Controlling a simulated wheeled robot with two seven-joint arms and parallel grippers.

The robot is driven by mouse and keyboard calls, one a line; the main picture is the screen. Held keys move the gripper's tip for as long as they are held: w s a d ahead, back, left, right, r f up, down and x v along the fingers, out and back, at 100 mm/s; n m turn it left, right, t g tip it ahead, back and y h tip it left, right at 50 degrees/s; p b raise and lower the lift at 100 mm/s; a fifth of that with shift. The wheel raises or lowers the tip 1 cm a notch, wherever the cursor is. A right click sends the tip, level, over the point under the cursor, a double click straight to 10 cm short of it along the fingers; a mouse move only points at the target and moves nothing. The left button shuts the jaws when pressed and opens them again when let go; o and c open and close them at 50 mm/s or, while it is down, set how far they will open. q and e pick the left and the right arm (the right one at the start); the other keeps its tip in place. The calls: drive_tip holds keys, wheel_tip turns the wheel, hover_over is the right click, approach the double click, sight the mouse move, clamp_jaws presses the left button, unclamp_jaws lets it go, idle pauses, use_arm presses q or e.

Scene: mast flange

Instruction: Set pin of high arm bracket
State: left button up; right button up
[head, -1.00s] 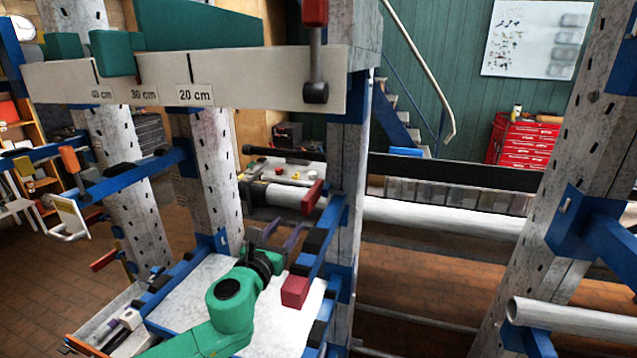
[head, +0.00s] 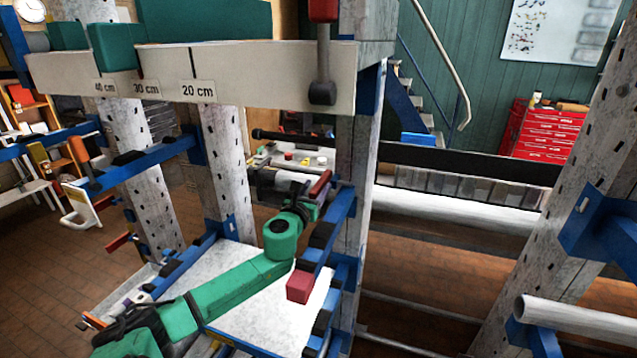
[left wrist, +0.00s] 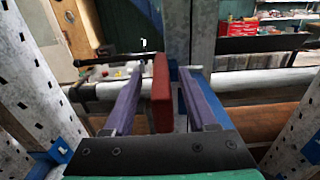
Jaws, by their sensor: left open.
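The pin's red handle (head: 320,184) stands at the rear of a blue arm bracket (head: 338,222) on the middle upright. In the left wrist view the red handle (left wrist: 161,92) lies between the two purple fingers. My left gripper (head: 308,208) is open, with a finger on either side of the handle and a visible gap to each. The left wrist view shows the same open gripper (left wrist: 160,78). The pin's shaft and its hole are hidden. My right gripper is in neither view.
A red block (head: 299,287) caps the bracket's near end, close to my left forearm. A beam with distance labels (head: 250,78) crosses above. Another blue arm (head: 135,165) is at left.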

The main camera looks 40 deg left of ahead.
use_arm(q)
drive_tip(key=shift+w+a+r, duration=0.1)
drive_tip(key=shift+w+a, duration=0.1)
drive_tip(key=shift+w, duration=0.7)
clamp_jaws()
drive_tip(key=shift+a, duration=0.1)
idle(0.7)
